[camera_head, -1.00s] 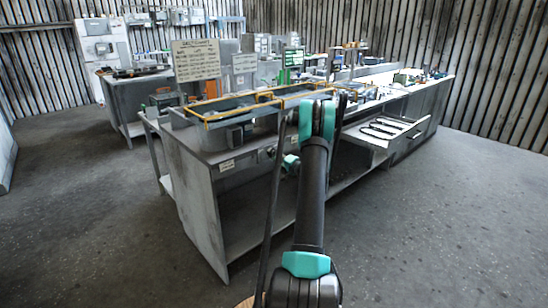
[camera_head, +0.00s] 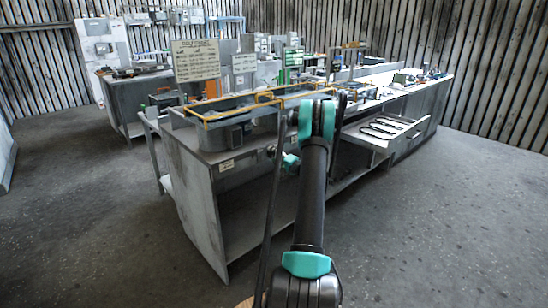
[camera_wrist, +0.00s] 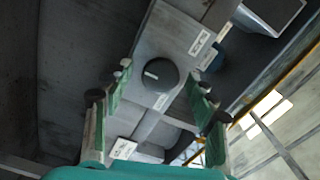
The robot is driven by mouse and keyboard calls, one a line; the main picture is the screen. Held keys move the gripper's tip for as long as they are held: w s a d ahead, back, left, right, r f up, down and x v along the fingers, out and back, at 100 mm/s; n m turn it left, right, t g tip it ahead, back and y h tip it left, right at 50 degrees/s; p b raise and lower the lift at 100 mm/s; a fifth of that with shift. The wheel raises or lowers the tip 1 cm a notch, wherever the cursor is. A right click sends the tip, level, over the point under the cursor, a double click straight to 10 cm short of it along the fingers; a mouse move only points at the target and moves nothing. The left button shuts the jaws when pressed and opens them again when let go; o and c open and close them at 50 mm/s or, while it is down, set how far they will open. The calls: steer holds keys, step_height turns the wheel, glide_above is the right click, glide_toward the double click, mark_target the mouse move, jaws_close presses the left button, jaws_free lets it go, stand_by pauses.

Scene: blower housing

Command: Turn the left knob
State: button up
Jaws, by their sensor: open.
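A dark round knob (camera_wrist: 160,75) with a pale mark on its face sits on a grey panel (camera_wrist: 178,38) in the wrist view. White labels are fixed to the panel near it. My gripper (camera_wrist: 161,78) is open, with its green fingers on either side of the knob. I see no clear contact between fingers and knob. In the head view my gripper (camera_head: 290,161) is at the bench front below the worktop, mostly hidden behind my arm. I cannot tell there which knob it faces.
The grey bench (camera_head: 196,205) has open space under its top and yellow rails (camera_head: 222,115) above. An open drawer (camera_head: 387,132) sticks out to the right of my arm. A sign board (camera_head: 196,60) stands behind. The floor in front is clear.

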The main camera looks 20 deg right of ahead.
steer(key=v, duration=1.2)
stand_by(0.3)
